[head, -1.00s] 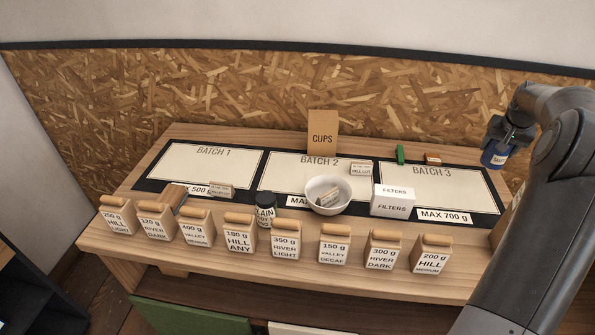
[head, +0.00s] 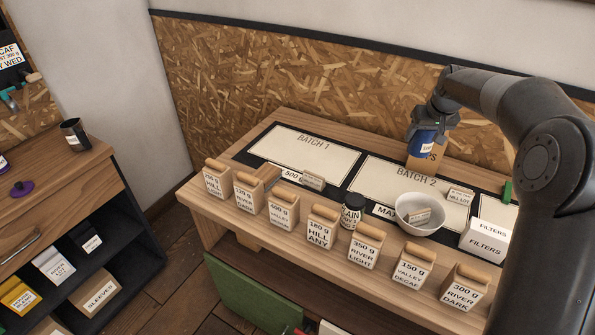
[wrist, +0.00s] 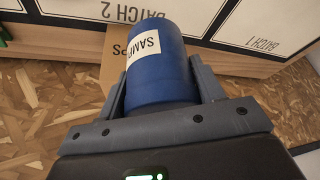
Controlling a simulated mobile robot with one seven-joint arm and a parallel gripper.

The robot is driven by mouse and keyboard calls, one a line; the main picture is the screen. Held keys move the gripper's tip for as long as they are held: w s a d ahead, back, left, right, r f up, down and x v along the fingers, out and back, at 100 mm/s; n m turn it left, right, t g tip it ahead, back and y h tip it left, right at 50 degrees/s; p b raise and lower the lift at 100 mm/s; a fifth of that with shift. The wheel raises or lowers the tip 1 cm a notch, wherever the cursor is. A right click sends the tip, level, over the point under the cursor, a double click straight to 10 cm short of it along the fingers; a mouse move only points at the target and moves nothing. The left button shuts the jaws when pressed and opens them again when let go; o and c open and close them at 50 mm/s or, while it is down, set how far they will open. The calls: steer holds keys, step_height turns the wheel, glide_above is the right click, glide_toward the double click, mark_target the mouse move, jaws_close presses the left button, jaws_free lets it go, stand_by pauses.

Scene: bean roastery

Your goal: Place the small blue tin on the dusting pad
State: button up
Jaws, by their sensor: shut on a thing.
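The small blue tin (head: 424,142) hangs in my gripper (head: 430,122), held above the back edge of the bench near the CUPS box. In the wrist view the tin (wrist: 160,75) sits between both fingers, with a white label starting "SAM" on its side. My gripper is shut on it. I cannot make out a dusting pad in these frames.
The bench carries the BATCH 1 mat (head: 300,150) and BATCH 2 mat (head: 385,185), a row of labelled bags, a white bowl (head: 420,212), a dark jar (head: 352,210) and a FILTERS box (head: 486,240). A second cabinet (head: 50,190) at left holds a dark cup (head: 75,135) and a purple item (head: 22,188).

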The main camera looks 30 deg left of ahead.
steer(key=s+a+n+g+y, duration=0.1)
steer(key=s+a+n, duration=0.1)
steer(key=s+a, duration=0.65)
steer(key=s+a+r+n, duration=0.15)
steer(key=s+a, duration=0.35)
steer(key=a, duration=0.6)
steer(key=s+a+n+g+y, duration=0.1)
steer(key=s+a+n, duration=0.2)
steer(key=s+a, duration=0.5)
steer(key=shift+s+a+f, duration=0.35)
steer(key=shift+a+f, duration=1.5)
steer(key=shift+a, duration=0.25)
steer(key=shift+s+a+f, duration=0.4)
steer(key=shift+a+f, duration=1.4)
steer(key=shift+a, duration=0.3)
steer(key=shift+s+a+f, duration=0.35)
steer(key=shift+a+f, duration=1.5)
steer(key=shift+a, duration=0.25)
steer(key=o, duration=1.1)
steer(key=shift+f, duration=0.15)
steer(key=shift+c, duration=0.2)
steer(key=v, duration=1.2)
steer(key=shift+s+r, duration=0.1)
steer(key=shift+r, duration=0.1)
